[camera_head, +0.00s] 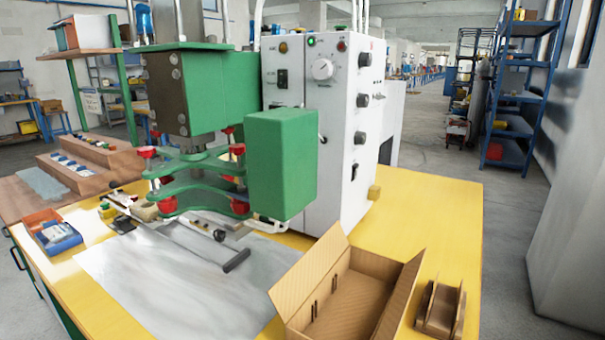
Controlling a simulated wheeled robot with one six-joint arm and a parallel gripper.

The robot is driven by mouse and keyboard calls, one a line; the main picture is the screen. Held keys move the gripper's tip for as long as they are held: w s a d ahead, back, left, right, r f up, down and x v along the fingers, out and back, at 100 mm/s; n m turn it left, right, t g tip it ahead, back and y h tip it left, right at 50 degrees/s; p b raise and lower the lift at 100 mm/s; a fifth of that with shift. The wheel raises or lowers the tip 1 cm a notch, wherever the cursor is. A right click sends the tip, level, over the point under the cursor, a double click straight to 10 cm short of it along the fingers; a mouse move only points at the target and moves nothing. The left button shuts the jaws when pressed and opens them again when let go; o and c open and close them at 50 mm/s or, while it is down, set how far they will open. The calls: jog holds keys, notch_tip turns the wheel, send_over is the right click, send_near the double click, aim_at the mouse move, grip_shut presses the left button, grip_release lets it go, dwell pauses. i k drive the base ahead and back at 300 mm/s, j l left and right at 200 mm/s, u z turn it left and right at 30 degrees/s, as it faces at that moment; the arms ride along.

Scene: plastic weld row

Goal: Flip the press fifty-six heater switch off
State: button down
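The press is a green welding machine (212,90) on a yellow-topped table, joined to a white control cabinet (335,110). The cabinet's front has a black switch (282,79), a round white dial (322,69) and a green lamp or button (311,41). Its right side has several black knobs (362,100) and a dark switch-like part (353,171) lower down. Labels are too small to read, so I cannot tell which is the heater switch or its position. The green box (282,165) hides the cabinet's lower front. My gripper is not in view.
An open cardboard box (395,300) and a small brown holder (441,310) sit at the table's front right. A grey sheet (150,285) covers the front left. The yellow table top (430,215) right of the cabinet is clear. Blue shelving (520,100) stands beyond the aisle.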

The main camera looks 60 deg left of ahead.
aim_at(357, 168)
jog(key=i+l+u, duration=0.15)
jog(key=u, duration=0.3)
jog(key=i+l+u, duration=0.1)
jog(key=u, duration=0.4)
jog(key=l+u, duration=0.3)
jog(key=u, duration=0.15)
jog(key=i+l+u, duration=0.1)
jog(key=l+u, duration=0.15)
jog(key=u, duration=0.2)
jog(key=l+u, duration=0.5)
jog(key=k+l, duration=0.05)
